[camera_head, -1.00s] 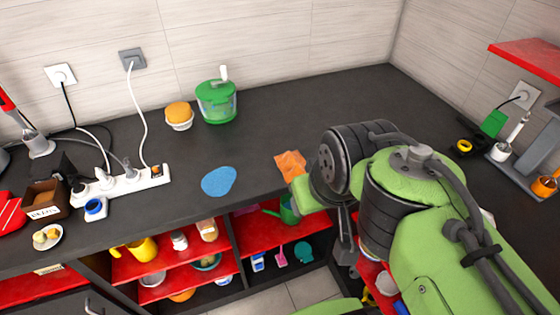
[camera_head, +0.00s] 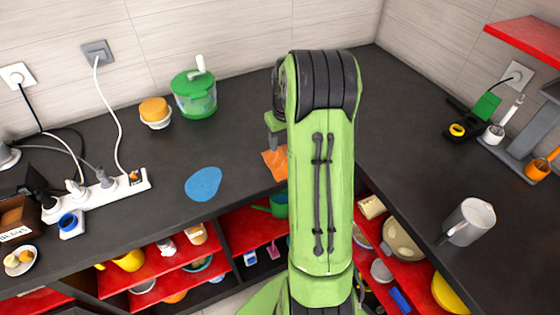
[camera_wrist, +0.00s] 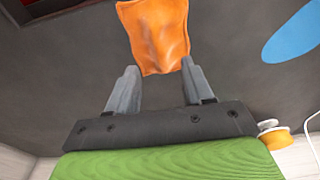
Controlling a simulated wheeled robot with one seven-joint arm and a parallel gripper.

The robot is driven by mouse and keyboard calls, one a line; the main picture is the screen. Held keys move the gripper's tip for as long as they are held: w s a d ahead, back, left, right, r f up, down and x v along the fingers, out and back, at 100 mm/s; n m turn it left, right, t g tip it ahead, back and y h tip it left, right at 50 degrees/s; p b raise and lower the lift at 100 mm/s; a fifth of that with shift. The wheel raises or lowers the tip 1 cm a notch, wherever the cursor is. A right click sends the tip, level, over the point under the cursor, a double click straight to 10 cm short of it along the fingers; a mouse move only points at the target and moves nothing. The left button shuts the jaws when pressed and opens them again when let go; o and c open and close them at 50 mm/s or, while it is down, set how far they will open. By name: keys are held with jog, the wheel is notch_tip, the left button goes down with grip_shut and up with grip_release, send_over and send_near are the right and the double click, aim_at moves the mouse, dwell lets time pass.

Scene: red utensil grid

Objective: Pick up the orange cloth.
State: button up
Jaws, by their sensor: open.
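The cloth does not appear to be between the fingers. In the head view the gripper's fingers are mostly hidden by my arm.
A flat blue patch (camera_head: 203,183) lies left of the cloth. A green-lidded container (camera_head: 195,95) and an orange-topped bowl (camera_head: 155,112) stand behind. A power strip (camera_head: 100,195) is at left, a grey mug (camera_head: 470,222) at right. Red shelves (camera_head: 170,263) sit below the counter edge.

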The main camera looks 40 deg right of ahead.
aim_at(282, 154)
jog(key=f, duration=0.6)
jog(key=shift+w+f+b, duration=0.2)
jog(key=shift+f+b, duration=0.05)
jog(key=shift+b, duration=0.1)
jog(key=shift+f, duration=0.15)
grip_shut()
notch_tip(282, 154, up, 10)
jog(key=shift+r+p, duration=0.2)
jog(key=shift+p, duration=0.6)
